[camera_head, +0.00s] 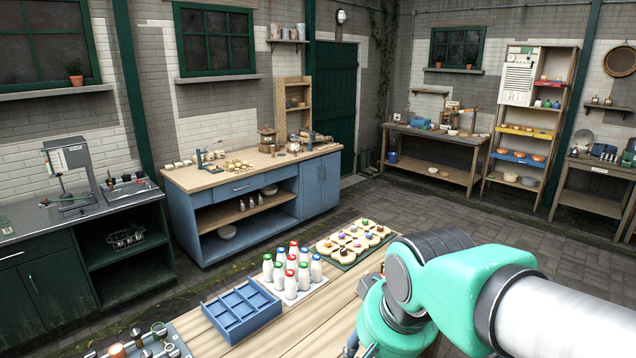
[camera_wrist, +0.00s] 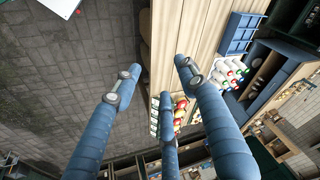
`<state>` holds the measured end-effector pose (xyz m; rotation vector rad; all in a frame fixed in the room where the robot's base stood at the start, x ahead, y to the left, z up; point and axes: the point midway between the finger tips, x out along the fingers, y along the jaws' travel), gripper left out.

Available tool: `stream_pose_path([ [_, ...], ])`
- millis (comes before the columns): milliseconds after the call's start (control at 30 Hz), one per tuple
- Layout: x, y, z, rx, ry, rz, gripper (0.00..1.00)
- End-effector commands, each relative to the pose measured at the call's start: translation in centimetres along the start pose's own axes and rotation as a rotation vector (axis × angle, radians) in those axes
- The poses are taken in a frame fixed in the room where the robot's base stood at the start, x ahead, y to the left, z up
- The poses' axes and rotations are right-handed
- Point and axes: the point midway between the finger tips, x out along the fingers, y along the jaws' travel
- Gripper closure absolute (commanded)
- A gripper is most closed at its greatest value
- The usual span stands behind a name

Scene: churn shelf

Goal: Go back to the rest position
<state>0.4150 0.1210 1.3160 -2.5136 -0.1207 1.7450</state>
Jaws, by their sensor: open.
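My gripper (camera_wrist: 156,82) shows in the wrist view with its blue fingers spread wide and nothing between them. It hangs above the edge of a wooden table (camera_wrist: 190,35), with paved floor to the left. In the head view my arm reaches in from the lower right, and most of my gripper is hidden behind it or below the picture's edge. On the table (camera_head: 318,323) stand several white milk bottles (camera_head: 291,271) with red, green and blue caps, close together on a light mat. An empty blue divided crate (camera_head: 241,311) stands to their left.
A green tray of small topped cakes (camera_head: 352,243) lies at the table's far end. A metal tray with small fittings (camera_head: 139,342) is at the lower left. A blue cabinet (camera_head: 255,205) stands behind. Paved floor (camera_head: 450,212) is clear toward the back.

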Motion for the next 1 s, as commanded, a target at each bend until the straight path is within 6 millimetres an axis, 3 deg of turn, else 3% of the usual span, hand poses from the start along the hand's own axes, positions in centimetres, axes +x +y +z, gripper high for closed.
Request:
stream_pose_path([
  [33,-0.5,1.7,0.7,0.006,0.018,0.009,0.58],
  [200,-2.0,6.1,3.1,-0.003,0.065,0.039,0.58],
  [433,-3.2,10.3,6.4,-0.016,0.115,0.084,0.58],
  [633,-3.6,11.8,8.0,-0.025,0.133,0.106,0.58],
  [1000,-3.6,11.9,8.2,-0.028,0.134,0.109,0.58],
])
